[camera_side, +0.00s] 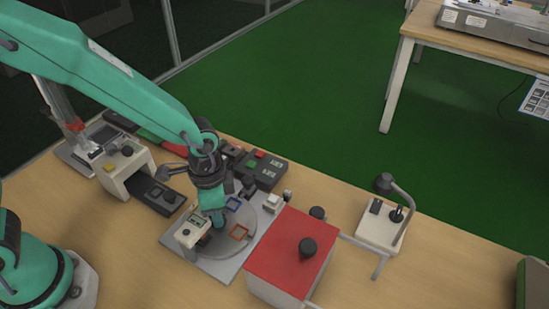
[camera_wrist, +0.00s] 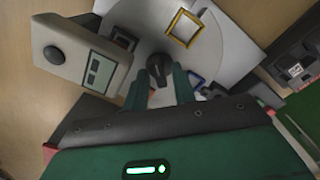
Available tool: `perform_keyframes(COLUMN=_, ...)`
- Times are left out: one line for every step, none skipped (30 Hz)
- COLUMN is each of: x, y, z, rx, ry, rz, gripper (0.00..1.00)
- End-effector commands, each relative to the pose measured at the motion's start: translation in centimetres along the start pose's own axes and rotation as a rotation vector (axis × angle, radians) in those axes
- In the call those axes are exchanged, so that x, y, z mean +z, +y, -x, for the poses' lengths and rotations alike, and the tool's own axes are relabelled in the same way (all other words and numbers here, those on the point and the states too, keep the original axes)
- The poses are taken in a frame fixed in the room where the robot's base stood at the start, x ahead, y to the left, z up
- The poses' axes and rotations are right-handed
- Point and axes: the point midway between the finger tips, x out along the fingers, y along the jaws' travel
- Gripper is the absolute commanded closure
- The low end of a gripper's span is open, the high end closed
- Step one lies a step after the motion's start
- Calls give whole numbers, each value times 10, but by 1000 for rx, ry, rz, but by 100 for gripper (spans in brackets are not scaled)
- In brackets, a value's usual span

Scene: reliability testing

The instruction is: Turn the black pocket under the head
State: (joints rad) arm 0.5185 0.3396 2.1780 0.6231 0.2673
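A round grey turntable (camera_side: 249,216) carries coloured square pockets and, in the wrist view, a black centre knob (camera_wrist: 157,70). A dark shape (camera_wrist: 122,38), seemingly the black pocket, shows beside the edge of the white head (camera_wrist: 82,55), which may cover part of it. The yellow pocket (camera_wrist: 184,28) is in full view. The blue pocket (camera_wrist: 196,79) is partly behind a finger, and it also shows in the side view (camera_side: 233,203). The orange-red pocket (camera_side: 238,232) is right of my gripper (camera_side: 217,220). My gripper's green fingers (camera_wrist: 159,84) are apart, either side of the knob; contact is unclear.
The head (camera_side: 192,232) stands close left of my gripper. A red-topped box (camera_side: 292,250) with a black knob stands to the right. A dark button box (camera_side: 262,170) is behind. A white base with a bent lamp (camera_side: 382,225) is farther right. Front-left tabletop is bare.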

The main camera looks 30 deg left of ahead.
Motion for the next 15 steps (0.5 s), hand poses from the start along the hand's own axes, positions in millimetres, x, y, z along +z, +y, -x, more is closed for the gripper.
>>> perform_keyframes(x=0, y=0, z=0, rx=0, ry=0, rz=0, gripper=74)
perform_keyframes(x=0, y=0, z=1, rx=0, ry=0, rz=0, gripper=74)
perform_keyframes(x=0, y=0, z=1, rx=0, ry=0, rz=0, gripper=74)
perform_keyframes(x=0, y=0, z=2, rx=0, ry=0, rz=0, gripper=74)
perform_keyframes(x=0, y=0, z=3, rx=0, ry=0, rz=0, gripper=74)
perform_keyframes(x=0, y=0, z=5, rx=0, ry=0, rz=0, gripper=74)
perform_keyframes(x=0, y=0, z=6, rx=0, ry=0, rz=0, gripper=74)
perform_keyframes(x=0, y=0, z=8, rx=0, ry=1, rz=0, gripper=74)
perform_keyframes(x=0, y=0, z=10, rx=0, ry=1, rz=0, gripper=74)
perform_keyframes(x=0, y=0, z=11, rx=0, ry=1, rz=0, gripper=74)
perform_keyframes(x=0, y=0, z=13, rx=0, ry=1, rz=0, gripper=74)
perform_keyframes(x=0, y=0, z=15, rx=0, ry=1, rz=0, gripper=74)
perform_keyframes(x=0, y=0, z=17, rx=0, ry=1, rz=0, gripper=74)
perform_keyframes(x=0, y=0, z=19, rx=0, ry=1, rz=0, gripper=74)
perform_keyframes(x=0, y=0, z=21, rx=0, ry=1, rz=0, gripper=74)
